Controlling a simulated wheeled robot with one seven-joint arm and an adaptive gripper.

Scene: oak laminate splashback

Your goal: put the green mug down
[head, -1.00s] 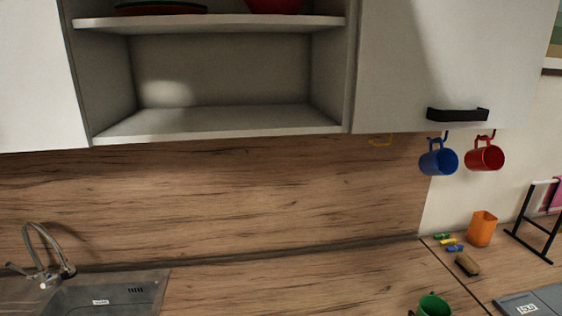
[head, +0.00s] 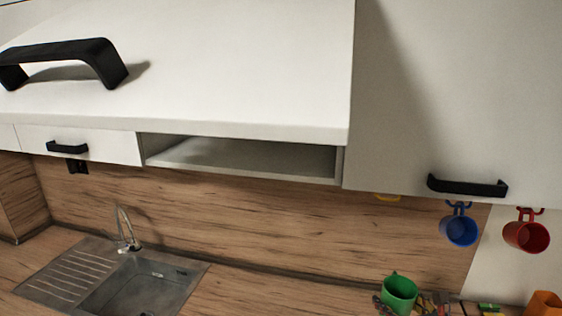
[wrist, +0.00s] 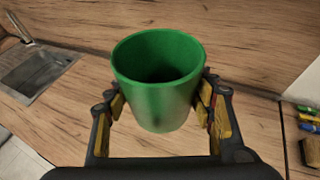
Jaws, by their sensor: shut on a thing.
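The green mug (head: 399,296) is low in the head view, right of the middle, in front of the wooden splashback. It also shows in the wrist view (wrist: 158,88), upright, with its dark open mouth upward. My gripper (wrist: 162,103) is shut on it, with yellow-padded fingers against its left and right sides. My gripper is mostly hidden in the head view. The mug looks raised above the worktop (wrist: 70,112), but the height of the gap is unclear. Its handle is not clearly seen.
A blue mug (head: 461,231) and a red mug (head: 527,236) hang under the right cabinet (head: 440,100). A sink (head: 130,285) is at left. A white panel with a black handle (head: 75,60) fills the upper left. An orange cup (head: 544,304) is at lower right. Worktop beside the sink looks clear.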

